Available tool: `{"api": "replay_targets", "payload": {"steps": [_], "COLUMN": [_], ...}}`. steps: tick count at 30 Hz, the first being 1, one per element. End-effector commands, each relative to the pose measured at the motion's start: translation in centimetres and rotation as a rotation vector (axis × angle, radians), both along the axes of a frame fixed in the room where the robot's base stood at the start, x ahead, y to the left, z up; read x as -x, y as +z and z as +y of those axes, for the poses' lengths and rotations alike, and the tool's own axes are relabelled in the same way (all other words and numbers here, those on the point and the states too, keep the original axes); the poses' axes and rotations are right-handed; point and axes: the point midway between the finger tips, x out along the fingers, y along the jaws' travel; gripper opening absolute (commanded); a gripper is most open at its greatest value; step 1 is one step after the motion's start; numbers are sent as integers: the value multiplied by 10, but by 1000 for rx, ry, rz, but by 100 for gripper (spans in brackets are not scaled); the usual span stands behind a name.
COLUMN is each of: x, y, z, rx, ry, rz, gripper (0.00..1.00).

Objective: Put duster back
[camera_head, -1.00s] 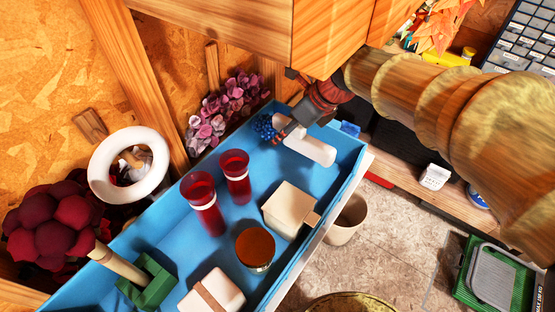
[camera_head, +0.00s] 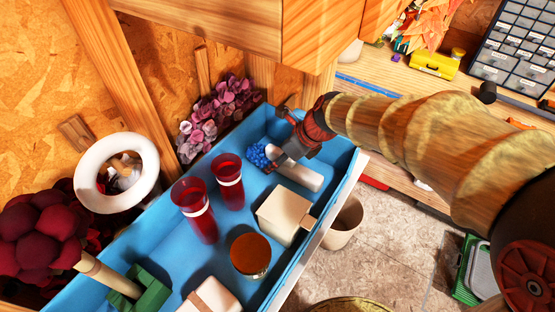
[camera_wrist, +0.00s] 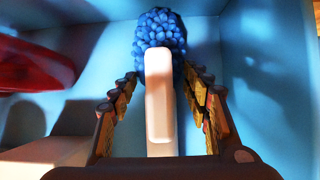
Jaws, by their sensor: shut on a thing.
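The duster has a bumpy blue head (camera_head: 259,155) and a pale, blocky handle (camera_head: 301,176). It is at the far end of the blue tray (camera_head: 335,165). My gripper (camera_head: 283,160) reaches down over the duster and is shut on it. In the wrist view the blue head (camera_wrist: 158,38) is ahead of my gripper (camera_wrist: 163,92), and the pale handle (camera_wrist: 160,105) runs back between the two fingers. I cannot tell whether the duster still touches the tray floor.
Two dark red cups (camera_head: 194,208), a cream box (camera_head: 283,215), a brown-topped jar (camera_head: 250,255) and a green block (camera_head: 147,292) stand in the tray. A white ring (camera_head: 88,170) is at the left. A wooden cabinet (camera_head: 322,38) overhangs the far end. A beige pot (camera_head: 344,222) stands outside the tray.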

Motion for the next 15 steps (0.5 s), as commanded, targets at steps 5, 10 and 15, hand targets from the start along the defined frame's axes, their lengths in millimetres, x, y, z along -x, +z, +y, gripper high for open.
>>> {"api": "replay_targets", "payload": {"steps": [5, 10, 15], "x": [-1, -1, 0], "y": [2, 2, 2], "z": [0, 0, 0], "rx": [-1, -1, 0], "ry": [-1, 0, 0], "rz": [-3, -2, -2], "gripper": [50, 59, 66]}}
